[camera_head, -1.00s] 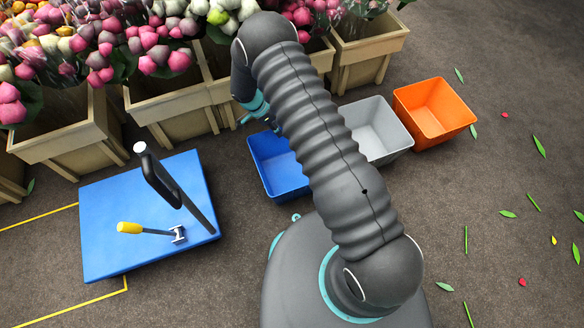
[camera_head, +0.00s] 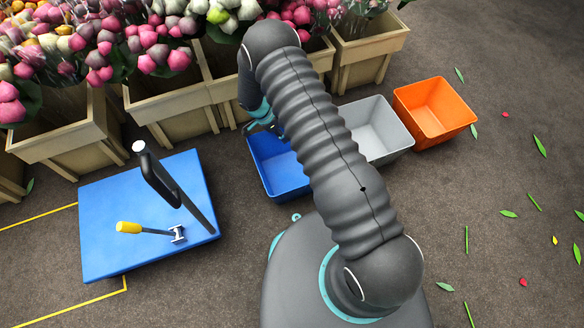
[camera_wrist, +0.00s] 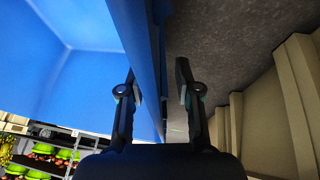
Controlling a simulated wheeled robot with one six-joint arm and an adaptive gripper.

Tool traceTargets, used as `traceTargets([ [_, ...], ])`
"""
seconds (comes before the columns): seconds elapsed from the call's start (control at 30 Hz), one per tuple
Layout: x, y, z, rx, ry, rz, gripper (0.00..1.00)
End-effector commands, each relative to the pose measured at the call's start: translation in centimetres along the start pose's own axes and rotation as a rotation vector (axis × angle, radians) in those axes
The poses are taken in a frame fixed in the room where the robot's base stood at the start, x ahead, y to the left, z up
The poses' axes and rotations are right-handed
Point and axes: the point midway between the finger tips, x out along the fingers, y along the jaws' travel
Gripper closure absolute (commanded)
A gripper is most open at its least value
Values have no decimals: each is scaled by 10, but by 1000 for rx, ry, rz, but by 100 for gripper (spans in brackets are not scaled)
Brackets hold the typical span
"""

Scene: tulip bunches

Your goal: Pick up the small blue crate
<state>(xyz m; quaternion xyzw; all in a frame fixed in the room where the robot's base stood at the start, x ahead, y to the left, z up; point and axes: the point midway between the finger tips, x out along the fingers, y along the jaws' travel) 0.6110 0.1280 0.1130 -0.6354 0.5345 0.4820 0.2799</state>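The small blue crate (camera_head: 281,177) stands on the floor in the head view, its right part hidden behind my arm. My gripper (camera_head: 264,116) is at its far edge, partly hidden by my arm. In the wrist view my gripper (camera_wrist: 160,88) is open, its fingers on either side of the crate's blue wall (camera_wrist: 146,60). The left finger is on the crate's inner side, close to the wall. The right finger is outside, with a visible gap between it and the wall.
A grey crate (camera_head: 381,147) and an orange crate (camera_head: 426,130) stand to the right. Wooden flower boxes (camera_head: 181,123) line the back, close behind the blue crate. A blue cart (camera_head: 110,225) with a black handle and a yellow-handled tool is at left. Leaves lie on open floor at right.

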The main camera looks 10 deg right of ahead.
Motion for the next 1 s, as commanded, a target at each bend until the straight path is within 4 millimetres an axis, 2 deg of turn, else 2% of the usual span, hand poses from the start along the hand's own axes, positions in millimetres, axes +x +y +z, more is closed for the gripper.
traceTargets([
  [0.27, 2, 0, 1, 0, 0, 0, 67],
  [0.37, 1, 0, 0, 0, 0, 0, 87],
  [0.4, 1, 0, 0, 0, 0, 0, 97],
  [0.43, 1, 0, 0, 0, 0, 0, 100],
  [1.0, -2, 0, -1, 0, 0, -1, 100],
])
